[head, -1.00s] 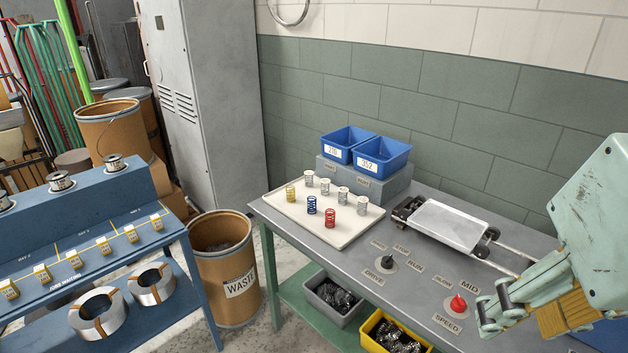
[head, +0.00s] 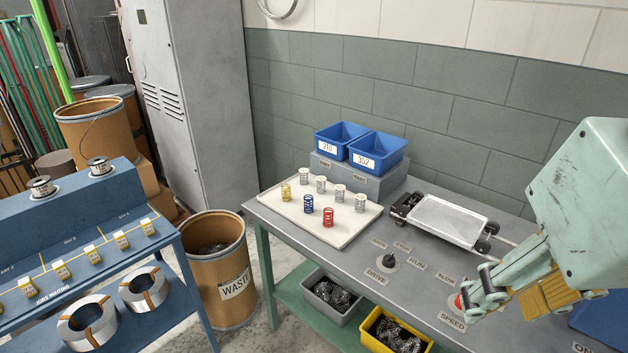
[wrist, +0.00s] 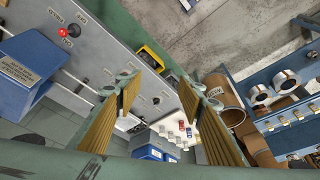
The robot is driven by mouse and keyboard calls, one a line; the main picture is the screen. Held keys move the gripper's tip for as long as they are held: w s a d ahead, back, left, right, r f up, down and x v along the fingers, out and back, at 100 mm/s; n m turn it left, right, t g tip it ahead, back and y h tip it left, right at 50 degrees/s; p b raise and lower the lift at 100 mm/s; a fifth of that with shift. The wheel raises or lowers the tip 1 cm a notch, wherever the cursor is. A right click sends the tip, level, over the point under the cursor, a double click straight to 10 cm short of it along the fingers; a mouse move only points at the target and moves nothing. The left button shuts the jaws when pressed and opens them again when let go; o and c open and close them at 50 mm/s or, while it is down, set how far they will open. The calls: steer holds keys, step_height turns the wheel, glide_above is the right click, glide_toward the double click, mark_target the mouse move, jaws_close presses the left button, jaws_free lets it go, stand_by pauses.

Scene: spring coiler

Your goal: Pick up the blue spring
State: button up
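The blue spring (head: 309,204) stands upright on a white tray (head: 338,240) on the grey bench, between a yellow spring (head: 286,192) and a red spring (head: 328,217). Several silver springs stand in a row behind. In the wrist view the blue spring (wrist: 189,132) is small and far off, beside the red one. My gripper (head: 487,293) is at the right of the head view, above the bench and well to the right of the tray. In the wrist view its two padded fingers (wrist: 158,98) are wide apart with nothing between them.
Two blue bins (head: 375,150) sit on a grey block behind the tray. A carriage on rails (head: 448,221) and a drive knob (head: 388,261) lie between tray and gripper. A waste drum (head: 217,265) stands left of the bench. Grey and yellow bins are on the lower shelf.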

steer(key=w+a+r+m+p, duration=0.15)
steer(key=w+r, duration=0.25)
steer(key=w, duration=0.4)
steer(key=m+g+p, duration=0.4)
steer(key=m+p, duration=0.5)
steer(key=m, duration=0.5)
glide_above(308, 197)
step_height(308, 197, down, 24)
steer(key=shift+r, duration=0.25)
steer(key=shift+w+d+f, duration=0.1)
steer(key=shift+f+b, duration=0.5)
steer(key=shift+f, duration=3.7)
steer(key=shift+f, duration=0.15)
